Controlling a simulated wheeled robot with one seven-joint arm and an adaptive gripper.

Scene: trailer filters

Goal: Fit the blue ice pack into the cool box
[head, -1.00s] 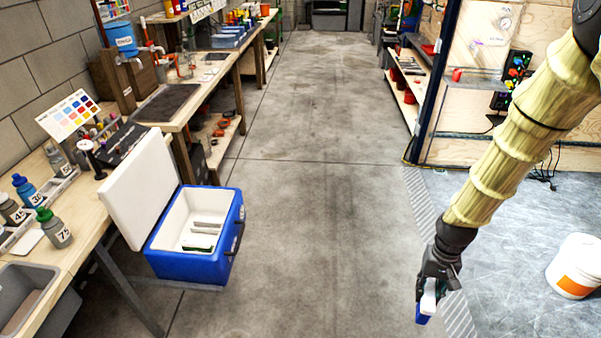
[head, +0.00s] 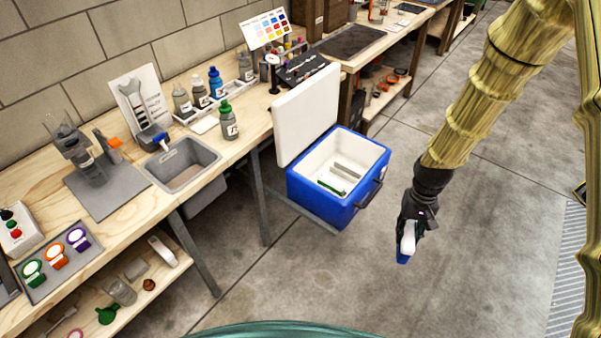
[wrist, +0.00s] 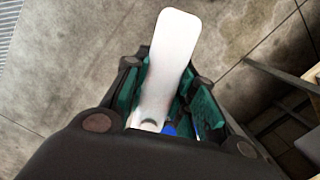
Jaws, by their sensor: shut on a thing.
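The cool box (head: 333,205) is blue with a white lining. It stands on a low support beside the workbench, with its white lid (head: 308,113) open and leaning up on the bench side. Inside are pale upright dividers and something green on the floor. My gripper (head: 408,236) is shut on the ice pack (head: 403,256), to the right of the box and apart from it. The pack shows a white face and a blue lower end. In the wrist view, the pack's long white side (wrist: 169,60) stands out between the gripper's fingers (wrist: 160,112); most of its blue is hidden.
The workbench (head: 235,135) runs along the left with a grey sink (head: 183,163), several bottles and a tool stand (head: 88,165). A lower shelf holds small items. Bare concrete floor (head: 330,280) lies around and in front of the cool box.

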